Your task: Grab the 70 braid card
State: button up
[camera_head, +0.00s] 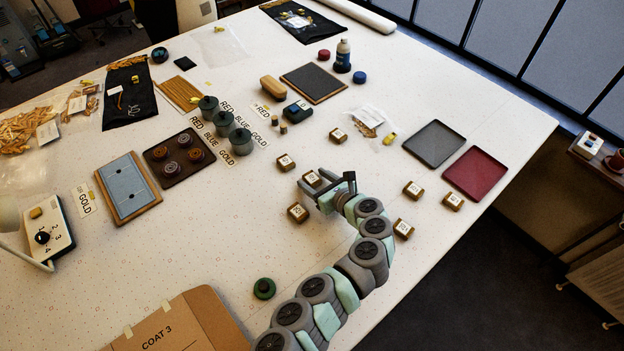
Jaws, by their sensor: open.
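Several small brown blocks with white labelled tops lie on the table. The labels are too small to read, so I cannot tell which is the 70 braid card. My gripper (312,183) is open, its fingers reaching left to one labelled block (312,177). That block is at the fingertips; I cannot tell whether they touch it. Other blocks lie to the left (285,162), lower left (297,211) and above (338,135) my gripper. More lie to the right, including one block (413,189), another (453,201) and a nearer one (403,228).
A grey tray (434,143) and a red tray (475,173) lie right, near the table edge. Grey-green canisters (224,123) stand left of the blocks. A dark spool tray (165,178) is farther left. A green round object (264,288) sits near my arm.

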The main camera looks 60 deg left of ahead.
grip_shut()
dwell(0.5)
jog(key=shift+r, duration=0.1)
